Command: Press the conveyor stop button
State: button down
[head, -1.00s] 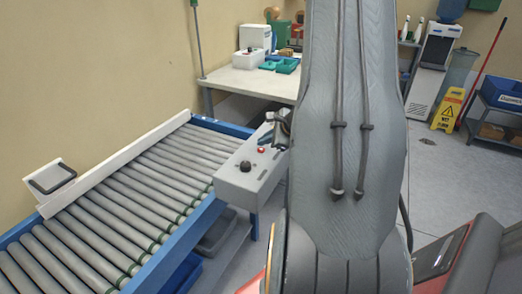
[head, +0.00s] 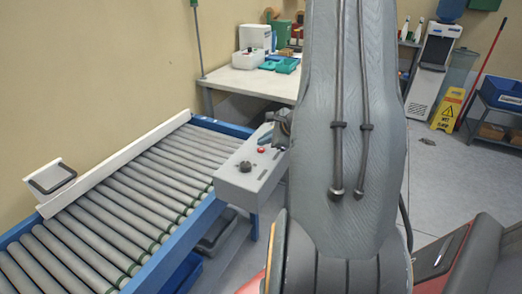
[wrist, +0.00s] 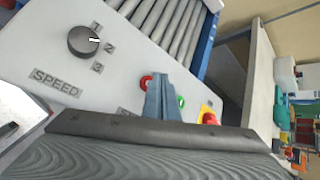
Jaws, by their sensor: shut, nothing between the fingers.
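The grey control box (head: 243,188) sits at the near right side of the conveyor. A round red button (head: 261,150) is on its top face; in the wrist view the red button (wrist: 146,82) is partly covered by my fingers. A green button (wrist: 181,101) is just to their right, and a red knob on yellow (wrist: 208,116) is farther right. My gripper (wrist: 157,80) is shut and empty, its blue-grey fingers over the panel between the red and green buttons. In the head view its fingers (head: 265,138) show just beyond the red button. I cannot tell whether they touch the panel.
A black speed dial (wrist: 83,40) with numbers is left on the panel. The roller conveyor (head: 130,190) runs along the left with a white side rail. A table (head: 250,83) with bins stands behind. A yellow wet-floor sign (head: 448,108) stands at the right.

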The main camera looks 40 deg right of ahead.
aim_at(264, 151)
jog(key=shift+f, duration=0.15)
jog(key=shift+f+b, duration=0.3)
jog(key=shift+b, duration=0.4)
jog(key=shift+f+b, duration=0.35)
jog(key=shift+b, duration=0.25)
dwell(0.6)
jog(key=shift+r, duration=0.1)
jog(key=shift+r+p, duration=0.35)
jog(key=shift+r, duration=0.35)
jog(key=shift+r+p, duration=1.45)
jog(key=shift+r, duration=1.1)
